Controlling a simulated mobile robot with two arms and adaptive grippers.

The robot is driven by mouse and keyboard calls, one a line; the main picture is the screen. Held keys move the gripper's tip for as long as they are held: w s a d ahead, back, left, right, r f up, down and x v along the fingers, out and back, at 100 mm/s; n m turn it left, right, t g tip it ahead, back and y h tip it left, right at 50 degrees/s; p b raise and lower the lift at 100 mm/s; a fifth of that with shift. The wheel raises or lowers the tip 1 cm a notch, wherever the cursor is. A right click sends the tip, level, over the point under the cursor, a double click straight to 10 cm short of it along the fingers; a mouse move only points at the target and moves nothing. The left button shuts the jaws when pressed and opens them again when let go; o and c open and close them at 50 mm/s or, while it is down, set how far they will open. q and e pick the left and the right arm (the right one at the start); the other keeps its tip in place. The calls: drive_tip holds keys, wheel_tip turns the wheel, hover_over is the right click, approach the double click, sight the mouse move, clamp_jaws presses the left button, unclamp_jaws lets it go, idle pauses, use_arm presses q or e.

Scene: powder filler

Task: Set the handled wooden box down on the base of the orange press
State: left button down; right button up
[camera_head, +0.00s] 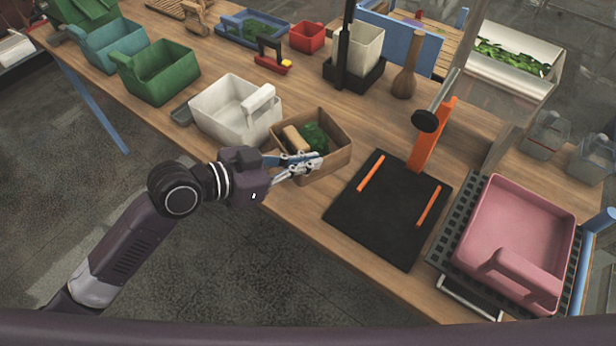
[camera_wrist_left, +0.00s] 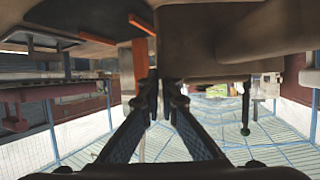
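The handled wooden box (camera_head: 338,161) is near the table's front edge, with a light wooden piece and green leafy stuff inside. My left gripper (camera_head: 314,162) reaches it from the left and overlaps its near side. In the left wrist view, which looks upside down, the fingers (camera_wrist_left: 162,84) close in at the brown box (camera_wrist_left: 205,50). Their exact contact is partly hidden, and I cannot tell whether the box is raised. The orange press has a flat black base (camera_head: 388,215) with two orange strips and an orange column (camera_head: 432,140). The base is bare, right of the box.
A white handled bin (camera_head: 225,112) stands close left of the box. A pink handled bin (camera_head: 515,235) on a black grid stands right of the press. A wooden pestle-like tool (camera_head: 404,80) and a black holder stand behind. Some bare table lies between box and press base.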

sight(299, 184)
use_arm(q)
wheel_tip(299, 184, down, 3)
drive_tip(key=shift+r, duration=0.2)
drive_tip(key=shift+f, duration=1.95)
use_arm(e)
drive_tip(key=shift+d+r, duration=0.25)
drive_tip(key=shift+d, duration=0.25)
use_arm(q)
drive_tip(key=shift+f, duration=0.15)
drive_tip(key=c, duration=2.2)
unclamp_jaws()
drive_tip(key=shift+o, duration=0.2)
use_arm(e)
drive_tip(key=shift+a+f, duration=0.2)
drive_tip(key=shift+a, duration=0.05)
